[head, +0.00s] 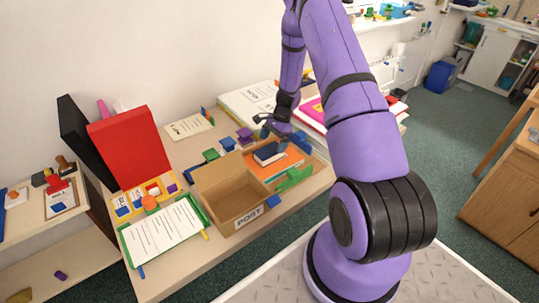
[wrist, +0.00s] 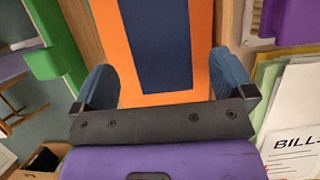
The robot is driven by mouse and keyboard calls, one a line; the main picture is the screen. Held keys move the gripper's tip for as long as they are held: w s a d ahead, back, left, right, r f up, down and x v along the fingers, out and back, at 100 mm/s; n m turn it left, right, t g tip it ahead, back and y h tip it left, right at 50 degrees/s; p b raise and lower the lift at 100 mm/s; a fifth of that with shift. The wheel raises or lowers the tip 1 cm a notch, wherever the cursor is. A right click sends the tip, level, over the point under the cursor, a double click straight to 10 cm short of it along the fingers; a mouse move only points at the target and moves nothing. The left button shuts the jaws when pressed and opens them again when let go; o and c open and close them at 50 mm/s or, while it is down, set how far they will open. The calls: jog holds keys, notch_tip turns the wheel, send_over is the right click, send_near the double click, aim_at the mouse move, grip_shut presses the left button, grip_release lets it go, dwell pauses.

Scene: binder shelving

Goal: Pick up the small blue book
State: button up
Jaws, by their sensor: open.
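My purple arm reaches down to the box, and my gripper (head: 274,134) is just above and behind the blue book. In the wrist view my gripper (wrist: 163,68) is open, one finger on each side of the blue book, with nothing held. Whether the fingers are level with the book is unclear.
The open cardboard box labelled POST (head: 212,185) has an empty front part. A green block (head: 294,179) lies by the box's right side. A red binder (head: 130,148) stands at left, beside a clipboard (head: 163,234). Papers labelled BILLS (wrist: 296,142) appear at right in the wrist view.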

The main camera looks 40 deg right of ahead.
aim_at(270, 151)
jog(key=x, duration=0.5)
jog(key=shift+d, duration=0.1)
jog(key=shift+c, duration=0.2)
jog(key=c, duration=1)
